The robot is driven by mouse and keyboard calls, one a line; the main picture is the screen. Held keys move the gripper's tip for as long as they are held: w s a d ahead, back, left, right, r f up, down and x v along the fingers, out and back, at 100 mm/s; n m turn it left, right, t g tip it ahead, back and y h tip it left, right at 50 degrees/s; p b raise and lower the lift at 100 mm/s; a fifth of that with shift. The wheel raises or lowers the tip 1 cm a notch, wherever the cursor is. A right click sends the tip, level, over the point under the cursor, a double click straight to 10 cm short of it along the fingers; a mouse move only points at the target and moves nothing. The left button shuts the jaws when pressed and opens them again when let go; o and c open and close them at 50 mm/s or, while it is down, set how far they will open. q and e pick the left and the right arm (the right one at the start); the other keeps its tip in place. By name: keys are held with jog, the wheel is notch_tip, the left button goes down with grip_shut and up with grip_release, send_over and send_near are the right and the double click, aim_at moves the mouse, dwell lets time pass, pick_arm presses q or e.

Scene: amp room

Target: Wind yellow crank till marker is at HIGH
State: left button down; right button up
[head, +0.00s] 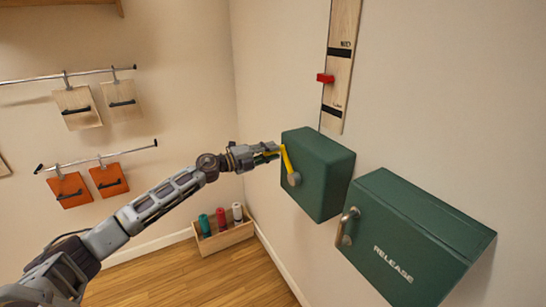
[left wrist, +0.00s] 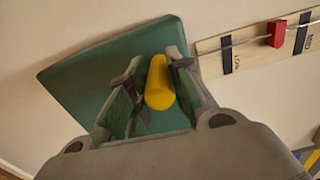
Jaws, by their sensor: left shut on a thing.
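The yellow crank (head: 287,160) is on the side of a green box (head: 325,172) on the wall, its arm rising up and slightly left from a grey hub. My left gripper (head: 272,151) is shut on the crank's handle; in the left wrist view the yellow handle (left wrist: 159,83) lies between the fingers. The red marker (head: 325,78) is on a wooden scale board (head: 341,65) above the box, between the LOW and MID bands. The left wrist view also shows the marker (left wrist: 277,34) between LOW and MID, nearer MID. The HIGH label is out of view. My right gripper is not in view.
A second green box (head: 415,235) marked RELEASE, with a metal handle (head: 346,227), is on the wall at lower right. A wooden bin (head: 225,237) with coloured bottles stands on the floor. Boards hang from rails on the left wall. The floor at centre is clear.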

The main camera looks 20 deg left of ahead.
pick_arm(q)
jog(key=shift+s+d+r+m+p, duration=0.3)
jog(key=shift+s+d+r+m, duration=0.15)
jog(key=shift+d+r+m, duration=0.35)
jog(key=shift+s+d+r+m+p, duration=0.25)
jog(key=shift+s+d+r+m, duration=0.25)
jog(key=shift+m, duration=0.5)
jog(key=c, duration=1.3)
grip_release()
jog(key=shift+o, duration=0.2)
jog(key=shift+s+d+f, duration=0.1)
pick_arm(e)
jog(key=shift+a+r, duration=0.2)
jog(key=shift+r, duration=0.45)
pick_arm(q)
jog(key=v, duration=1.2)
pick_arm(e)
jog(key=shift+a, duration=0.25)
